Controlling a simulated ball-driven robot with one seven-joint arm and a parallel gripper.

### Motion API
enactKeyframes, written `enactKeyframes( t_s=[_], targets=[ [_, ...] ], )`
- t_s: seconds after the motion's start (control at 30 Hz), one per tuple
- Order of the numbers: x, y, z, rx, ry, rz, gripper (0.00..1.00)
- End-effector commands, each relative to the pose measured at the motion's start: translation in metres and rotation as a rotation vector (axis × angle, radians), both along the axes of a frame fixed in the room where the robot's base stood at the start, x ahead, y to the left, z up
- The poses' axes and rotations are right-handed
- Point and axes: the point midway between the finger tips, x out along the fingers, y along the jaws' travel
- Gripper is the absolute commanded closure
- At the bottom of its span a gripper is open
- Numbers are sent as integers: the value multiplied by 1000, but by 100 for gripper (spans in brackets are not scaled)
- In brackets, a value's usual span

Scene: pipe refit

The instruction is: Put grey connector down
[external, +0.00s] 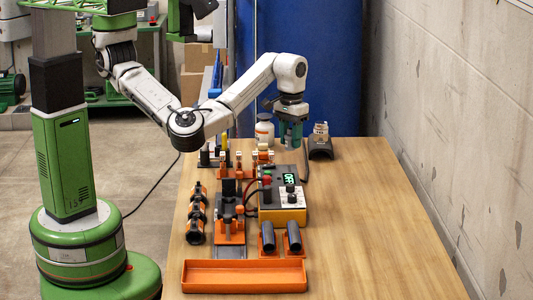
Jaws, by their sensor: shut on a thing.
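My gripper (291,138) is at the far end of the table, pointing down behind the control box. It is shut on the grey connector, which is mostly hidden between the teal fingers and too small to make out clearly. The gripper is above the table, between a white bottle and a dark cradle. Whether the connector touches anything below cannot be told.
The white bottle (264,132) stands left of my gripper, and the dark cradle (320,151) stands right. A yellow-black control box (283,205), orange fixtures (230,225), black cylinders on orange holders (268,238) and an orange tray (244,276) fill the left side. The right side (380,220) is clear.

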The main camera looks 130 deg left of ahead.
Motion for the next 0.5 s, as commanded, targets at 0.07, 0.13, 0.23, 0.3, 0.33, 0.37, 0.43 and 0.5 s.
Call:
enactKeyframes(
  t_s=[0.07,0.13,0.23,0.3,0.33,0.37,0.43,0.5],
  targets=[
    [-6,7,-1,1,-2,85,93],
    [-13,15,-1,2,-3,199,93],
    [-26,28,-1,2,-2,413,93],
    [-36,38,-1,2,-4,577,93],
    [-40,42,-1,2,-4,646,93],
    [-45,46,-1,3,-4,716,93],
    [-56,55,-1,3,-4,879,93],
    [-66,63,0,3,-4,1034,93]
  ],
)
